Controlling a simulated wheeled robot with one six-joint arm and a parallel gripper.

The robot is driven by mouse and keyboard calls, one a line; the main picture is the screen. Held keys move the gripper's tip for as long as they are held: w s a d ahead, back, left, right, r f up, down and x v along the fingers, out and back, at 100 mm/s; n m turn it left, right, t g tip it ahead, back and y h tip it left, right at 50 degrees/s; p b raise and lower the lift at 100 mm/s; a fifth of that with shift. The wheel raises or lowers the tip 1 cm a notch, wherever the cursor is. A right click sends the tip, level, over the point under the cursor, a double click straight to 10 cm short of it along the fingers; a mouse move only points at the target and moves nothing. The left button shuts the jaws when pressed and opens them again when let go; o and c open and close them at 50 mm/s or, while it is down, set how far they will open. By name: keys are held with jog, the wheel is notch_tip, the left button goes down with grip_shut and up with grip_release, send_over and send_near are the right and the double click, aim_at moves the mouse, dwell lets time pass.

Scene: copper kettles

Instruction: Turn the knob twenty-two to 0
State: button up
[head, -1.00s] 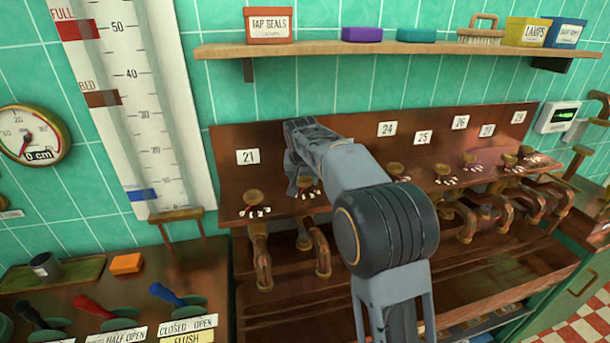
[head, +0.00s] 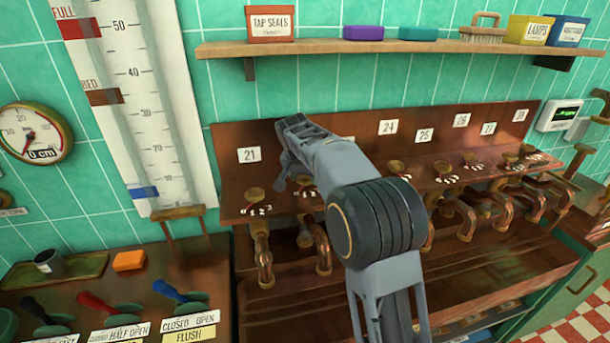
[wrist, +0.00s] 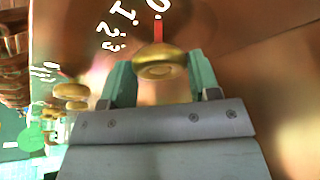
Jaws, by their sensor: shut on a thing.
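A brass knob (wrist: 158,63) sits between the two green fingers of my gripper (wrist: 160,78) in the wrist view. My gripper is shut on it. A red pointer stands out from the knob toward a white 0 on the copper panel. Numerals 1, 2 and 3 lie to the left of the 0. In the head view my gripper (head: 285,178) is low on the panel, just right of the plate 21 (head: 249,155). The plate for twenty-two is hidden behind my arm, and the gripped knob is mostly hidden there.
Knob twenty-one (head: 254,194) is close on the left. More knobs run along the panel to the right, with copper pipes (head: 262,255) below. A wooden shelf (head: 330,49) with boxes hangs above. Coloured levers (head: 100,303) stand at lower left.

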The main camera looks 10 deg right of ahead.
jog(key=o, duration=0.9)
jog(key=shift+r, duration=0.1)
jog(key=v, duration=1.3)
jog(key=shift+s+r, duration=0.2)
jog(key=shift+r, duration=0.1)
